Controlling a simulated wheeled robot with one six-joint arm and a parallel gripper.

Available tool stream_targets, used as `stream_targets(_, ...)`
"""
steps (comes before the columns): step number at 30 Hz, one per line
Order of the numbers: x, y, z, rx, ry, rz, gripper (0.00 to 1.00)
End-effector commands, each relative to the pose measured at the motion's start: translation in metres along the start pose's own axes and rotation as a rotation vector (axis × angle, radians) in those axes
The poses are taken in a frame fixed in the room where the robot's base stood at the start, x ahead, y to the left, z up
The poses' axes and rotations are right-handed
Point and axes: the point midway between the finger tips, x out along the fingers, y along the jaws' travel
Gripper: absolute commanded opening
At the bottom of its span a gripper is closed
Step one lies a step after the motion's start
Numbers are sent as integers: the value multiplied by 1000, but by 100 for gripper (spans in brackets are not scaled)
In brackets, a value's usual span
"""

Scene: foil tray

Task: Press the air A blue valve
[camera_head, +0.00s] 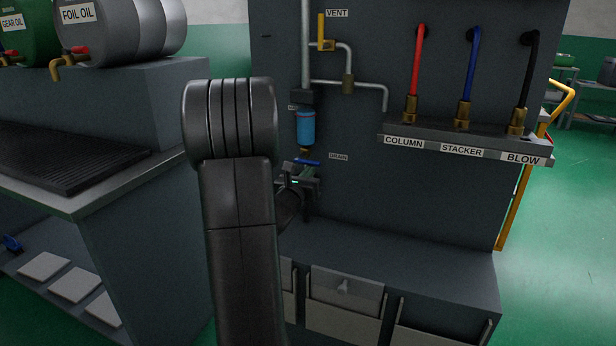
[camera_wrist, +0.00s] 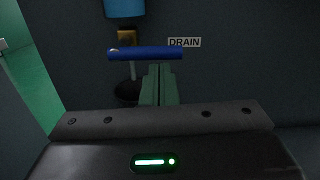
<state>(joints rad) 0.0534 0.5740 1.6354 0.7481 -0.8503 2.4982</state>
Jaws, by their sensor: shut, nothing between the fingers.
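A blue valve handle (camera_wrist: 140,53) lies level across a brass fitting (camera_wrist: 127,38), beside the DRAIN label (camera_wrist: 184,42). In the head view the blue handle (camera_head: 308,162) sits below a blue filter bowl (camera_head: 305,128) on the grey panel. No "air A" label is readable. My gripper (camera_wrist: 160,68) is shut and empty, its greenish fingertips just below the right half of the handle in the wrist view. In the head view my gripper (camera_head: 306,172) is close beneath the handle, partly behind my arm. I cannot tell whether they touch.
Pipes and a yellow VENT valve (camera_head: 322,36) are above. A shelf (camera_head: 465,142) with red, blue and black hoses labelled COLUMN, STACKER and BLOW juts out to the right. A grey ledge (camera_head: 430,265) lies below. A bench (camera_head: 150,175) with oil drums stands left.

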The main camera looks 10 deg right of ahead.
Motion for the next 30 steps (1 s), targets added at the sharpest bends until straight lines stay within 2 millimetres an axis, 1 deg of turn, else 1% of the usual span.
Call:
stream_targets(11,0,-2,3,-62,-1,3,0)
stream_targets(17,0,-3,6,-130,-2,6,0)
stream_targets(23,1,-5,13,-265,-3,12,0)
stream_targets(30,1,-6,26,-491,-3,23,0)
